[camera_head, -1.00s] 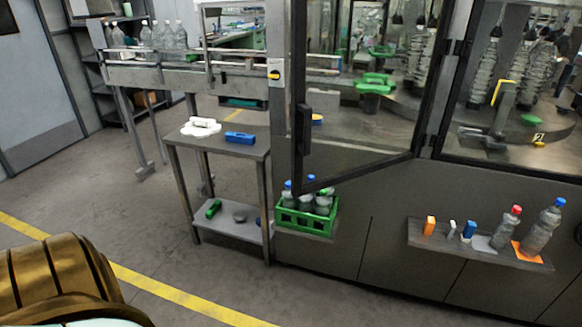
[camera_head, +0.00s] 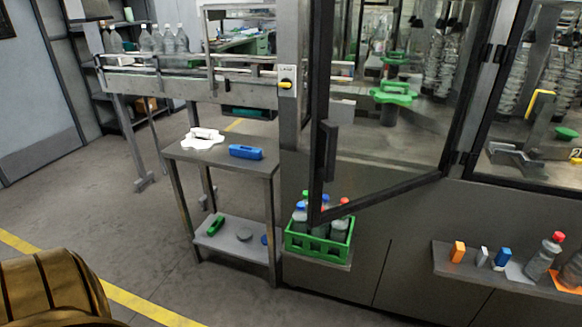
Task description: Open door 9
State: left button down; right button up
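A glass door with a black frame (camera_head: 319,95) stands swung out from the front of the machine. Its hinge side is on the right by the post, and its free edge is on the left, nearer to me. A black upright handle (camera_head: 328,150) sits on the free edge. I cannot read a number on this door. A second glass panel (camera_head: 535,110) to the right looks closed. Neither of my grippers is in view.
A green crate of bottles (camera_head: 320,245) stands below the door's free corner. A small two-tier table (camera_head: 222,158) stands left of it. A shelf (camera_head: 470,272) with bottles and small boxes juts out at right. Open floor with a yellow line lies at front left.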

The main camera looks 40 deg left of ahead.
aim_at(325, 10)
jog(key=i+j, duration=0.2)
jog(key=j, duration=0.2)
jog(key=i+j+u, duration=0.1)
jog(key=j, duration=0.3)
jog(key=i+j, duration=0.25)
jog(key=j, duration=0.15)
jog(key=u, duration=0.05)
